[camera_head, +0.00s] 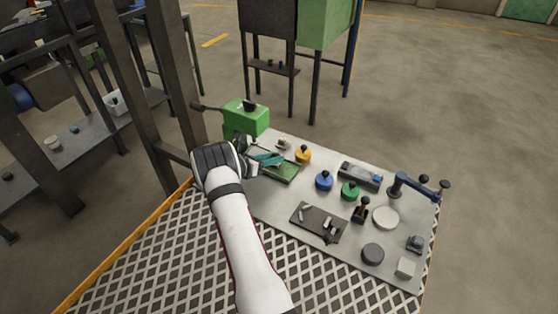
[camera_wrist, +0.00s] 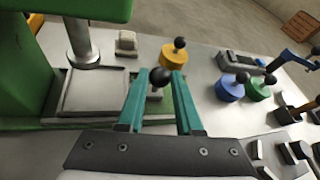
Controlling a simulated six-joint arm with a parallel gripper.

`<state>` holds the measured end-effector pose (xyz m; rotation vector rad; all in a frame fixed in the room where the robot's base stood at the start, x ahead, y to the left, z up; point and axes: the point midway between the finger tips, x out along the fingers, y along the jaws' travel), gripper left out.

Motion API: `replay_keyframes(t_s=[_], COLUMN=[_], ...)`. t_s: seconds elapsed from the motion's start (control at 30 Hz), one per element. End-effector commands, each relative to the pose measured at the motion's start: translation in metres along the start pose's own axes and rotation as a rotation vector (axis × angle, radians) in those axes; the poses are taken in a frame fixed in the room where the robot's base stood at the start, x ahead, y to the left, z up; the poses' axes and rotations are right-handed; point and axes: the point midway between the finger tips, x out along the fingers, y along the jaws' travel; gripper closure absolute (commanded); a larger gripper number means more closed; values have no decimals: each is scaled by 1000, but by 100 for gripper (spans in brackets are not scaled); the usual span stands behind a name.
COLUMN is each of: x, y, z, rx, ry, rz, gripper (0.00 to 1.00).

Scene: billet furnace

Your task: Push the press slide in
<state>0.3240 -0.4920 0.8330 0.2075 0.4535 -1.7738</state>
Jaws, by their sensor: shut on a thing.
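The green press (camera_head: 245,116) stands at the back left of the table, and part of its body shows in the wrist view (camera_wrist: 25,75). Its grey ram (camera_wrist: 82,42) comes down over the far part of the press slide, a flat grey plate (camera_wrist: 95,95) in a green base (camera_head: 285,176). A black ball knob (camera_wrist: 160,76) on a short post stands at the slide's right side. My gripper (camera_wrist: 160,80) has its teal fingers on either side of this knob and is shut on it. In the head view my gripper (camera_head: 268,160) partly hides the slide.
A yellow knobbed piece (camera_head: 303,155) stands behind the slide, with blue (camera_head: 324,181) and green (camera_head: 350,191) ones to the right. A dark plate with small parts (camera_head: 318,222) lies in front. A blue-handled crank (camera_head: 415,185) is at the far right.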

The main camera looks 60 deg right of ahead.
Motion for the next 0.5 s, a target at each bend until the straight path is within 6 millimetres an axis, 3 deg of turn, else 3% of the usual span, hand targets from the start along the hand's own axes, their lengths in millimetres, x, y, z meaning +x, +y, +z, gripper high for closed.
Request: replay_keyframes(t_s=[0.1, 0.37, 0.4, 0.5], x=[-3, -4, -4, -4], y=[10, 13, 13, 13], z=[2, 2, 2, 2], rx=[1, -3, -3, -3], ry=[-1, -1, -2, -1], rz=[1, 9, 10, 9], gripper=[100, 100, 60, 42])
